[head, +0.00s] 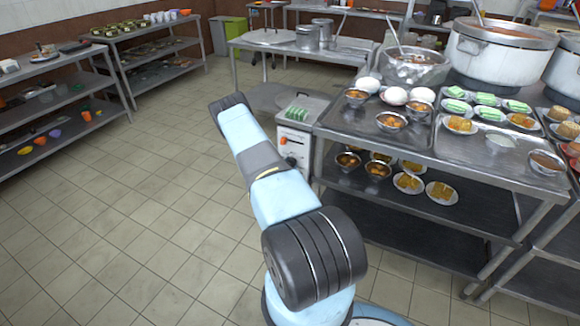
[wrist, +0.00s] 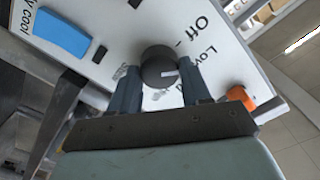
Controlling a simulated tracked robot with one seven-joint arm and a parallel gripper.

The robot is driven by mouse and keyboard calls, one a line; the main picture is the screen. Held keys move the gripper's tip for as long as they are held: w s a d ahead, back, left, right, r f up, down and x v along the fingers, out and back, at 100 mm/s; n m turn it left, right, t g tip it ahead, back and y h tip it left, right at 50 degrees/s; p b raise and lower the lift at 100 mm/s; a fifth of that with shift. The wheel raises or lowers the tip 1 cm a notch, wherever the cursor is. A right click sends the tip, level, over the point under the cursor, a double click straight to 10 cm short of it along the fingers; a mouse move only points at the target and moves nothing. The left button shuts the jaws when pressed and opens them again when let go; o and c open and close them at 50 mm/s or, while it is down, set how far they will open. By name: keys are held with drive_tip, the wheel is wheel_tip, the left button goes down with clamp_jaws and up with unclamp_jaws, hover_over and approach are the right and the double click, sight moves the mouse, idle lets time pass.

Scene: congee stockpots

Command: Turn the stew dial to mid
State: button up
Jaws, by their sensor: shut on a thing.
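The stew dial is a round black knob (wrist: 155,60) with a short white mark, on a white control panel (wrist: 110,18) in the wrist view. My gripper (wrist: 161,76) is shut on the knob, one finger on each side. In the head view the panel is on the white cooker (head: 293,143) beyond my arm, and my gripper is hidden.
A blue switch (wrist: 62,33) marked "cool" and an orange knob (wrist: 238,94) sit on the same panel. Green-and-white items (head: 297,114) lie on the cooker's top. A steel table (head: 420,150) with bowls and plates stands close on the right. The tiled floor (head: 130,200) at left is clear.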

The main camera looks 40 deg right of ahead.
drive_tip(key=shift+a+f+m, duration=0.1)
drive_tip(key=shift+m, duration=2.45)
drive_tip(key=shift+a+f+m, duration=0.1)
drive_tip(key=shift+m, duration=2.45)
drive_tip(key=shift+s+f, duration=0.1)
drive_tip(key=o, duration=1)
drive_tip(key=shift+d, duration=0.15)
drive_tip(key=v, duration=1.4)
drive_tip(key=shift+d, duration=0.1)
